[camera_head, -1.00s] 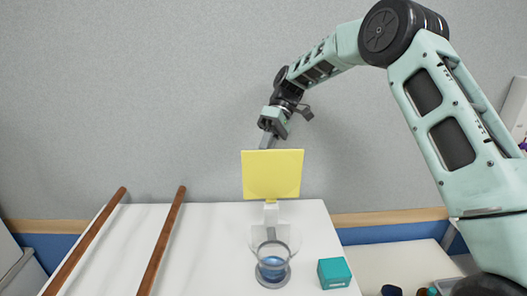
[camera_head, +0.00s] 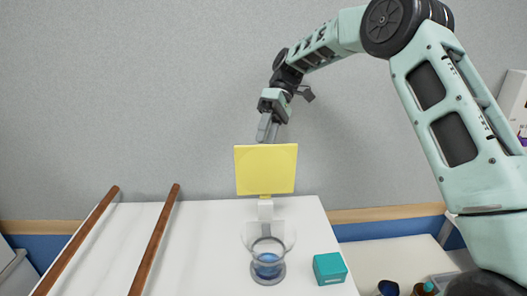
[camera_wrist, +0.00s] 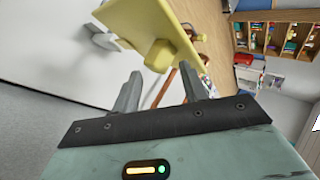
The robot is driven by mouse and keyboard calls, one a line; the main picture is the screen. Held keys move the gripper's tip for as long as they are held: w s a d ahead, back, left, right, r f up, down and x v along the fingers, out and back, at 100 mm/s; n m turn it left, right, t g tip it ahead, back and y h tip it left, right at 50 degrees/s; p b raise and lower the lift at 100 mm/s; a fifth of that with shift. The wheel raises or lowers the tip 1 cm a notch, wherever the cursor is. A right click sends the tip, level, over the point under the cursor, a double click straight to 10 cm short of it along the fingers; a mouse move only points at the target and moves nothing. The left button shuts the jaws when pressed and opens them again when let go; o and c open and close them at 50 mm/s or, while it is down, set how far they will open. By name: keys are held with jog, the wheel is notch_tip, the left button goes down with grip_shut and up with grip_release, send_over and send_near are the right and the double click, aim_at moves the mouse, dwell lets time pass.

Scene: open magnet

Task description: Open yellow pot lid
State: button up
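The yellow lid (camera_head: 266,170) stands upright as a flat square panel above a white hinge piece (camera_head: 265,209) in the head view. Below it is a clear pot (camera_head: 267,245) with a blue bottom, its top uncovered. My gripper (camera_head: 266,138) is just above the lid's top edge and seems to be behind it. In the wrist view the lid (camera_wrist: 145,28) with its rounded yellow knob (camera_wrist: 161,54) lies just beyond my gripper (camera_wrist: 160,74). The two fingers are apart with nothing held between them. Whether a finger touches the lid is unclear.
A teal box (camera_head: 330,268) sits right of the pot on the white table (camera_head: 215,225). Two brown wooden rods (camera_head: 155,240) lie on the left. The tabletop between rods and pot is clear. A grey wall (camera_head: 130,95) rises behind.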

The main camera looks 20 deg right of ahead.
notch_tip(320, 180, up, 7)
jog(key=a+b, duration=0.1)
jog(key=shift+f+b, duration=0.2)
jog(key=shift+b, duration=0.2)
